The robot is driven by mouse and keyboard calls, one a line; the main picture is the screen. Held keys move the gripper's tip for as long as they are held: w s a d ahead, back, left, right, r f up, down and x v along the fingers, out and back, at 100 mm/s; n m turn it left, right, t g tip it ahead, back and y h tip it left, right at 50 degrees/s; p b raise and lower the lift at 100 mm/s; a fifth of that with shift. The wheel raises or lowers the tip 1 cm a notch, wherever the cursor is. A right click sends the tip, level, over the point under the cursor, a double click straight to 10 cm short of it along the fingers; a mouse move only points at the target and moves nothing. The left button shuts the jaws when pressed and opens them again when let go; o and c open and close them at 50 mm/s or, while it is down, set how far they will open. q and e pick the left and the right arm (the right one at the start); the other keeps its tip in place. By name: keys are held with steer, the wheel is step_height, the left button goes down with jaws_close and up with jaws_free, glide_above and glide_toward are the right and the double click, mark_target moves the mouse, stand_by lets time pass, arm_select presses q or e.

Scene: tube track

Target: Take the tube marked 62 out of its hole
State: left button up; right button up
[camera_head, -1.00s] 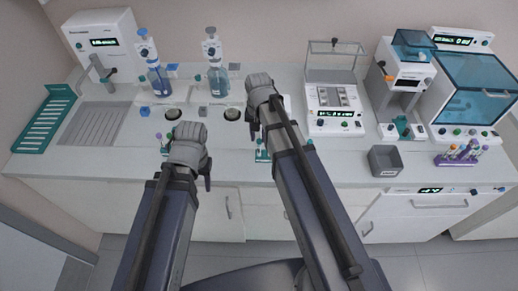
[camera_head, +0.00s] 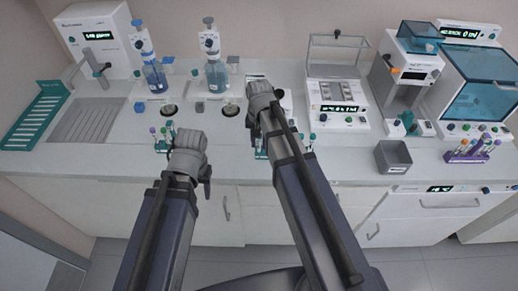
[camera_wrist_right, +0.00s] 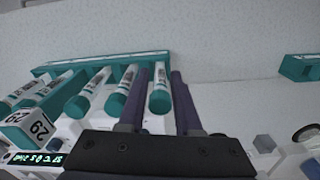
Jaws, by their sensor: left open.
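Several white tubes with teal caps sit in a row in a teal rack (camera_wrist_right: 105,58) in the right wrist view. A teal block with white faces (camera_wrist_right: 40,126) at the left shows digits that read 29, or 62 upside down. My right gripper (camera_wrist_right: 161,72) has its two purple fingers apart, with a tube (camera_wrist_right: 159,95) showing between them; whether they touch it is unclear. In the head view my right gripper (camera_head: 250,125) hangs over the counter, partly hidden by its own wrist. My left gripper (camera_head: 206,190) is open and apart from the tubes, near the counter's front edge.
A small rack of tubes (camera_head: 162,136) stands on the counter left of centre. A device with a glass cover (camera_head: 337,97), a grey bin (camera_head: 392,157) and a purple tube rack (camera_head: 468,154) stand to the right. Blue bottles (camera_head: 216,75) stand behind the arms.

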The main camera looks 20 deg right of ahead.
jaws_close()
steer(key=shift+r, duration=0.15)
step_height(320, 180, up, 10)
steer(key=p, duration=1)
step_height(320, 180, up, 6)
steer(key=p, duration=0.6)
